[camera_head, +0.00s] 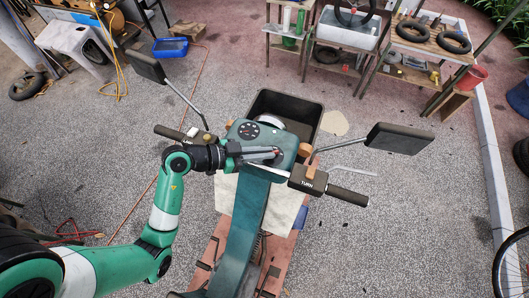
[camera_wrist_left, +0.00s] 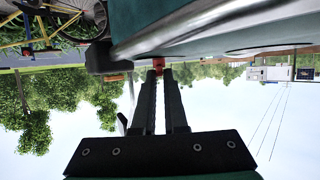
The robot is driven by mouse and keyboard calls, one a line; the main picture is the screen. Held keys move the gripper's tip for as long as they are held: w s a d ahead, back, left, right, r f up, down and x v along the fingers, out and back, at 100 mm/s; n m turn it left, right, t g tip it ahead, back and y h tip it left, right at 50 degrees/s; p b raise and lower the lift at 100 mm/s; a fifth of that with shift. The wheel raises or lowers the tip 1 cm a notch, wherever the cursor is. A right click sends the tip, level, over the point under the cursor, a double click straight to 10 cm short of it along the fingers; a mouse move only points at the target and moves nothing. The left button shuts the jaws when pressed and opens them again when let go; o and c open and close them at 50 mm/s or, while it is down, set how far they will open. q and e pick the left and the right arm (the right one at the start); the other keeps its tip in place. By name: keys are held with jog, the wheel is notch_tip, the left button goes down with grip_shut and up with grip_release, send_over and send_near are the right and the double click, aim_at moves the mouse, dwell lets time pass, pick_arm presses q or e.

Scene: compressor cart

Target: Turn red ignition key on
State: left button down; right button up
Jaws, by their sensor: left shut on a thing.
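The red ignition key (camera_wrist_left: 158,64) shows in the left wrist view as a small red piece at the tips of my left gripper (camera_wrist_left: 159,74). My left gripper is shut on it, with the two fingers close together. In the head view my left gripper (camera_head: 268,155) reaches in from the left to the rear side of the teal dashboard (camera_head: 262,134) of a scooter, and a bit of red shows at its tips. The fingers hide most of the key, and I cannot tell how far it is turned. My right gripper is not in view.
The scooter's left grip (camera_head: 172,132) and right grip (camera_head: 348,195) flank the dashboard, with a mirror (camera_head: 400,138) on the right. A dark open box (camera_head: 310,110) sits in front of the dashboard. Shelves with tires (camera_head: 435,42) stand at the back; grey ground is open around.

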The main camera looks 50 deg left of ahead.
pick_arm(q)
jog(key=shift+w+a+m+g+h, duration=0.15)
jog(key=shift+m+g+h, duration=0.35)
jog(key=shift+m+h, duration=0.6)
jog(key=c, duration=1)
grip_release()
jog(key=shift+o, duration=0.2)
jog(key=v, duration=1.1)
jog(key=shift+s+a, duration=0.2)
jog(key=shift+s, duration=0.1)
